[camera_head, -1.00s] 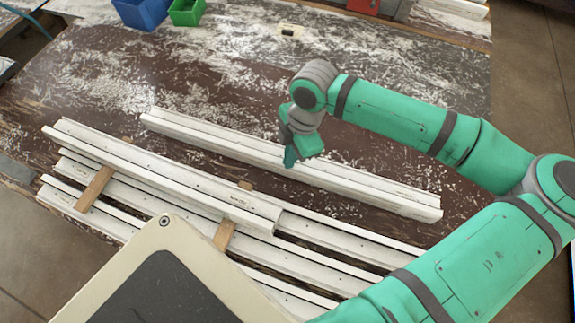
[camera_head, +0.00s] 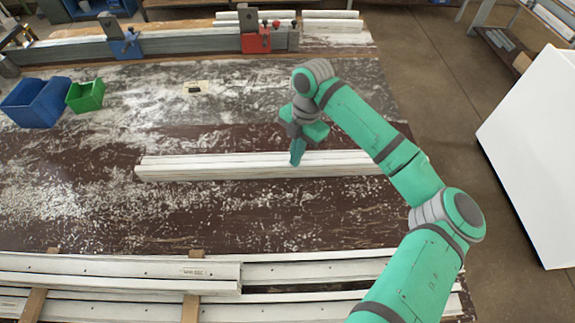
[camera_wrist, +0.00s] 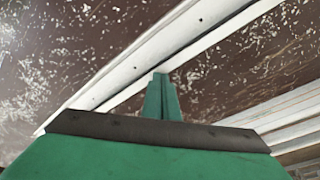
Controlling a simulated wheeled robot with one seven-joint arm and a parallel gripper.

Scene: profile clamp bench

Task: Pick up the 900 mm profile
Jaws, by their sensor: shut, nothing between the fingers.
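A long white profile (camera_head: 220,170) lies alone across the middle of the bench; it also runs diagonally through the wrist view (camera_wrist: 185,38). My gripper (camera_head: 297,157) is over it, right of its middle, with fingers shut and empty. In the wrist view the closed fingertips (camera_wrist: 160,80) overlap the profile's near edge; I cannot tell whether they touch it. More white profiles lie stacked at the front, and the top one (camera_head: 120,268) is shorter and carries a small label. The label is too small to read, so I cannot tell which profile is 900 mm.
Wooden spacers (camera_head: 191,305) lie among the front profiles. A blue bin (camera_head: 35,103) and a green bin (camera_head: 85,96) stand at the left. A blue clamp (camera_head: 125,46) and a red clamp (camera_head: 256,41) are at the back. A white panel (camera_head: 535,150) stands at the right. Shavings litter the bench.

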